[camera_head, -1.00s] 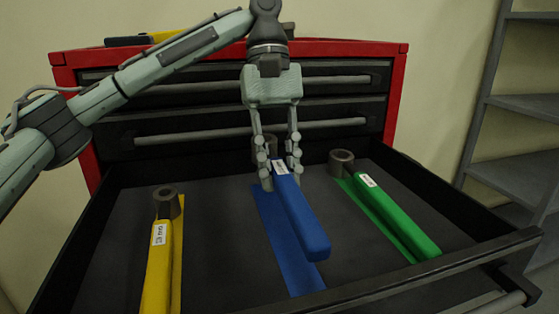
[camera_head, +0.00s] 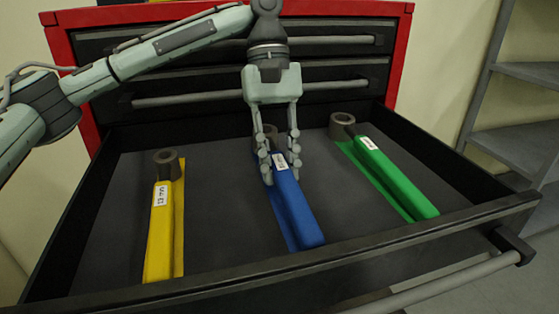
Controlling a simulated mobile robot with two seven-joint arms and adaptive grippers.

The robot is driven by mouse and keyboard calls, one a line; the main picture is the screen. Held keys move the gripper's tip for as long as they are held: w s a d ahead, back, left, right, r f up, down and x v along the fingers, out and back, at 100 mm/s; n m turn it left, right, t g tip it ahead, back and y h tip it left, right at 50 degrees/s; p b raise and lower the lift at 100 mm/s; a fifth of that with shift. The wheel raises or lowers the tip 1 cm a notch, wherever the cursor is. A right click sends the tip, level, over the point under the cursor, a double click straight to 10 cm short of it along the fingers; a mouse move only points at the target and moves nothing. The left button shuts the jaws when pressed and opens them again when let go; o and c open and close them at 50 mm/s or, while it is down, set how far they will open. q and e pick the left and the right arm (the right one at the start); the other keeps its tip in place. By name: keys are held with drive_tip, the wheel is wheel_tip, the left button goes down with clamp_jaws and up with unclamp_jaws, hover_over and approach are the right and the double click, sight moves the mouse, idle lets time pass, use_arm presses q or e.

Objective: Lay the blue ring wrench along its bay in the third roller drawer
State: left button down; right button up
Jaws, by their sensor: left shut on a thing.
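The blue ring wrench (camera_head: 297,212) is in the open roller drawer (camera_head: 225,230), its handle pointing toward the drawer front and its grey ring end at the back, partly hidden behind the fingers. It lies over a blue strip (camera_head: 279,214) on the drawer floor, which shows only along the handle's left side. My left gripper (camera_head: 281,176) is shut on the wrench near its white label. Whether the wrench fully touches the floor I cannot tell. My right gripper is not in view.
A yellow wrench (camera_head: 159,235) lies on a yellow strip at left. A green wrench (camera_head: 396,178) lies on a green strip at right. The drawer's front wall (camera_head: 350,249) and side walls stand around them. Closed drawers of the red cabinet (camera_head: 402,50) rise behind; grey shelves (camera_head: 515,150) stand at right.

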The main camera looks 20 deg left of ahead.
use_arm(q)
drive_tip(key=shift+f, duration=0.55)
idle(0.6)
drive_tip(key=c, duration=1.2)
unclamp_jaws()
drive_tip(key=v, duration=1.2)
